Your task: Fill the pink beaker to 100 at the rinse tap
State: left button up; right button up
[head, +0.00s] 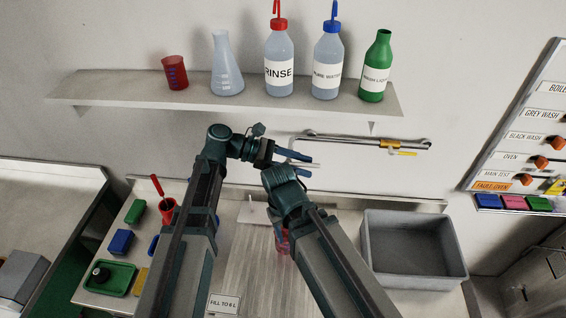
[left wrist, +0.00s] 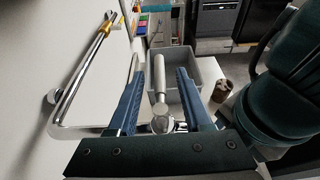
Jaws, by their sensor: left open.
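A pink-red vessel (head: 283,243), probably the pink beaker, shows only in part behind my right forearm, above the bench. Its fill level cannot be seen. A wall tap pipe (head: 335,138) with a yellow valve (head: 398,150) runs below the shelf; the pipe also shows in the left wrist view (left wrist: 80,85). My left gripper (head: 305,164) is open near the pipe's left end. In the left wrist view a grey cylinder with a round end (left wrist: 159,85) appears between its fingers, apparently not gripped. My right gripper is hidden behind its arm.
A grey basin (head: 415,278) stands at the right. The shelf (head: 130,90) carries a red marked beaker (head: 175,73), a flask (head: 226,70) and several bottles. A "FILL TO" card (head: 223,304) lies in front. Small coloured items and a green tray (head: 122,283) are at left.

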aim_at(313, 167)
pick_arm(q)
jog(key=shift+b+x, duration=0.3)
jog(key=shift+x, duration=1.35)
grip_shut()
jog(key=shift+m+g, duration=0.3)
jog(key=shift+g, duration=0.1)
jog(key=shift+s+a+m+g+y, duration=0.2)
jog(key=shift+s+m+g+y, duration=0.25)
jog(key=shift+m+g, duration=0.35)
jog(key=shift+s+a+m+g+y, duration=0.15)
jog(key=shift+s+m+g+y, duration=0.3)
jog(key=shift+m+g, duration=0.35)
dwell(4.0)
